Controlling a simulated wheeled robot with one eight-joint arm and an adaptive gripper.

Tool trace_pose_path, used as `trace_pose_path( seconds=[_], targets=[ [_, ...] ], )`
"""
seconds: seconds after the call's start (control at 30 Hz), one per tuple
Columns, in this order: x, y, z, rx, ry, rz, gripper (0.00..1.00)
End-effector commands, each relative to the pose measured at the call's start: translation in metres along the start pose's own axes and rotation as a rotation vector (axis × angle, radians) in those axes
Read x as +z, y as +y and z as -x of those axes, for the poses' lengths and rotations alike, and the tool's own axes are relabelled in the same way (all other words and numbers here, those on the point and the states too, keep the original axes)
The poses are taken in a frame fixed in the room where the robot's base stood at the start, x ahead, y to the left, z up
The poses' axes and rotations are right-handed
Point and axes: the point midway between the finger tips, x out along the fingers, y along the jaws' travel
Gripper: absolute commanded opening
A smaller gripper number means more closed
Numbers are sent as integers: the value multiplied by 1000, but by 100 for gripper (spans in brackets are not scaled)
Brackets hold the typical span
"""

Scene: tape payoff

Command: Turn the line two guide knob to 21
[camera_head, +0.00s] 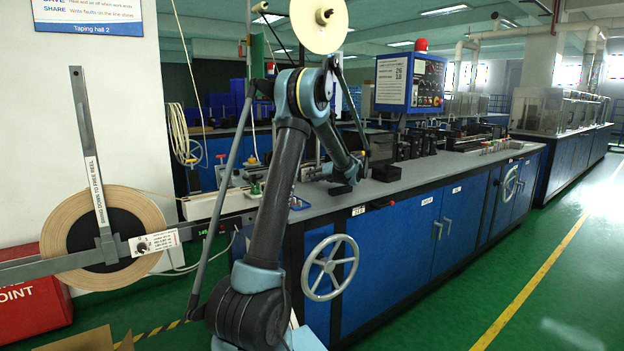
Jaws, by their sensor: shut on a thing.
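My gripper (344,181) is at the end of my arm, low over the near left part of the grey bench top, beside the dark guide blocks. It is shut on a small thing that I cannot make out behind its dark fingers. I cannot tell the line two guide knob apart in this view, nor read any scale or pointer on it.
A blue-framed control panel (410,82) stands above the bench. A handwheel (330,267) sticks out from the blue cabinet front. A large tape reel (62,222) on a grey arm stands at left. Green floor (450,300) is clear at right.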

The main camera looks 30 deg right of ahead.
Motion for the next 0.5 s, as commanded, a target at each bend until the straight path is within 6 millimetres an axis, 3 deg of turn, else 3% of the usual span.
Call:
trace_pose_path(
  seconds=[0.5],
  targets=[
    [0,-2,0,34,-2,-89,0]
  ],
)
